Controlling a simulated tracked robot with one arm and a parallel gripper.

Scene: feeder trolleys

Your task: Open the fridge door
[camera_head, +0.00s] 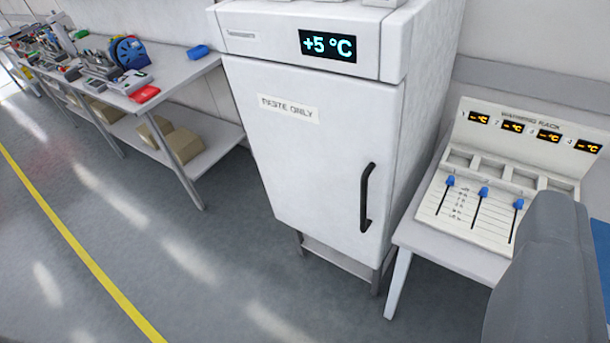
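The white fridge (325,190) stands on a low metal stand in the middle of the view. Its door (310,150) is closed and carries a "PASTE ONLY" label (288,108). A black vertical handle (366,198) is on the door's right side. A display (327,46) above the door reads +5 °C. A grey rounded part at the lower right looks like a piece of my own arm or gripper. No fingertips show, so I cannot see whether my gripper is open or shut. Nothing is seen touching the handle.
A warming rack (500,175) with blue sliders sits on a table (455,252) right of the fridge. A long bench (180,72) with tools, a blue reel (129,52) and boxes below stands left. The floor in front is clear, with a yellow line (75,240).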

